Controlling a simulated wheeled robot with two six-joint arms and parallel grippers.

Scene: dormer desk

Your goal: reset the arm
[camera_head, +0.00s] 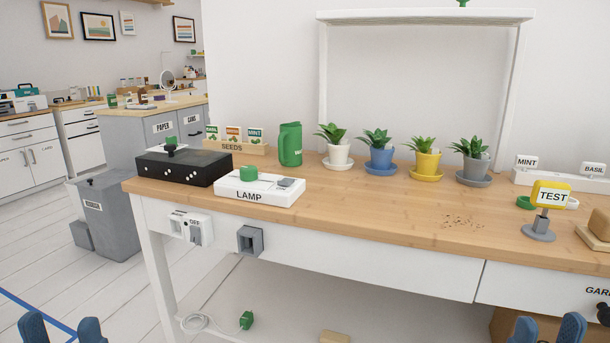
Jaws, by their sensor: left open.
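My left gripper (62,329) shows at the bottom left edge as two blue fingertips with a gap between them. It is open, with only floor seen between the tips. Neither is seen touching anything. The rest of both arms is out of view.
Brown crumbs (462,221) lie at centre right. A grey bin (107,215) stands left. The front middle desktop is clear.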

